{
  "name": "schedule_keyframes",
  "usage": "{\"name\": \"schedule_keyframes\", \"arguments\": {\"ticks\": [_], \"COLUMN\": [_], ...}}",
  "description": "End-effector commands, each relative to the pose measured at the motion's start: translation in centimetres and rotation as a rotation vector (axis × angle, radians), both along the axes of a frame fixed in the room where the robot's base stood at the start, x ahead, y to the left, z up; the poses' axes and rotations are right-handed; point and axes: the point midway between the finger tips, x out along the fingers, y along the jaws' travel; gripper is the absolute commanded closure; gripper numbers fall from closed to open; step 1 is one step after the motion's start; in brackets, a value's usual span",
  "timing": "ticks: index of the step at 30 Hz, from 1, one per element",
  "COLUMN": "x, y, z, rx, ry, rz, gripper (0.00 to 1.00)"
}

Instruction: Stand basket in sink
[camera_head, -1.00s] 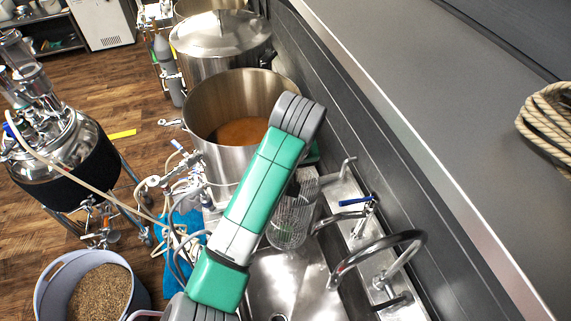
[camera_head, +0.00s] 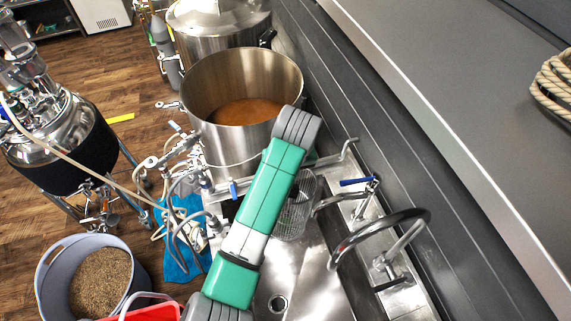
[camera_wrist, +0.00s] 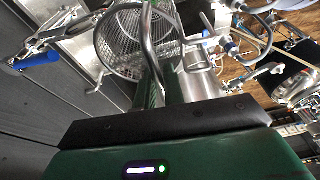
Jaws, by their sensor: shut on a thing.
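The basket (camera_head: 297,213) is a wire-mesh cylinder beside my arm in the head view, over the far end of the steel sink (camera_head: 312,262). Whether it touches the sink floor I cannot tell. In the wrist view the mesh basket (camera_wrist: 117,42) shows its round mesh face, with a bent metal handle (camera_wrist: 150,38) running to my gripper (camera_wrist: 162,88). My gripper is shut on the handle. In the head view my arm hides my gripper and part of the basket.
A curved faucet (camera_head: 400,218) arches over the sink's right side, and a blue-levered tap (camera_head: 358,182) stands close to the basket. A large open pot (camera_head: 225,150) of brown liquid stands behind. A grain bucket (camera_head: 60,285) and red container (camera_head: 150,313) are lower left.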

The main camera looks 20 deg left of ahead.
Motion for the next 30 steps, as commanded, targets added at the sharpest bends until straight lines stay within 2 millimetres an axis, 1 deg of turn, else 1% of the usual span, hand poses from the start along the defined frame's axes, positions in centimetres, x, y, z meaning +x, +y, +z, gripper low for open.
{"name": "schedule_keyframes", "arguments": {"ticks": [9,27,30], "x": [0.0,0.0,0.0], "y": [0.0,0.0,0.0], "z": [-0.3,-8.0,-8.8], "rx": [0.001,0.001,0.001], "ry": [-0.001,0.001,-0.001], "rz": [0.000,0.000,0.000], "gripper": [1.00,1.00,1.00]}}
